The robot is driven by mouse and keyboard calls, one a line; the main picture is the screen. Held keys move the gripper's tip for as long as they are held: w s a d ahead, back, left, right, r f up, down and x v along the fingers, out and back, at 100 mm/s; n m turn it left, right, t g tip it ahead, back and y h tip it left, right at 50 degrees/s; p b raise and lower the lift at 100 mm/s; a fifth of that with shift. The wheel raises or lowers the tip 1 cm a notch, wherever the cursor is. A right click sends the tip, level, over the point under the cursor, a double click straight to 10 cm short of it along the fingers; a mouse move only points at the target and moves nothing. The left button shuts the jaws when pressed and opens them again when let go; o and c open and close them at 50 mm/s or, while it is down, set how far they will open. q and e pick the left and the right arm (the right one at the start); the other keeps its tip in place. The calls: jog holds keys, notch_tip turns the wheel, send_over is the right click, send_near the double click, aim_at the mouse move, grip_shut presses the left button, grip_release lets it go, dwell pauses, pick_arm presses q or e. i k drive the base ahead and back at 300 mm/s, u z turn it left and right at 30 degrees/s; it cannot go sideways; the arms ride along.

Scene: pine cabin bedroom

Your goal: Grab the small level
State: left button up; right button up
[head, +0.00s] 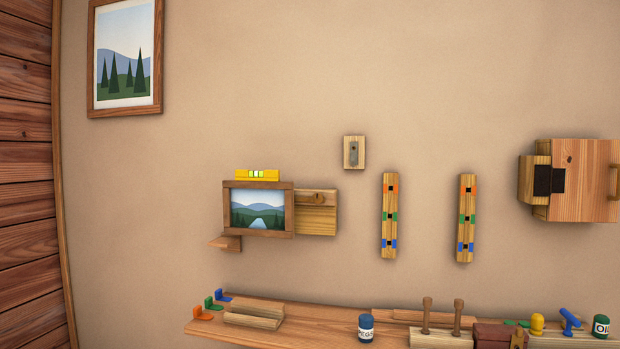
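The small level (257,175) is a yellow bar with a pale green vial window in its middle. In the head view it rests along the top edge of a small wood-framed landscape picture (258,209) on the wall, left of centre. The level looks roughly flat and nothing covers it. Neither of my grippers shows in the head view.
A wooden block (316,212) adjoins the picture's right side, and a small wooden ledge (227,243) sits below its left corner. Two vertical strips (389,215) and a wooden cabinet (584,180) are further right. A cluttered shelf (300,322) runs below. The wall above the level is bare.

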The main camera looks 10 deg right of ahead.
aim_at(239, 174)
jog(key=z, duration=1.35)
jog(key=i, duration=1.4)
jog(key=u, duration=2.7)
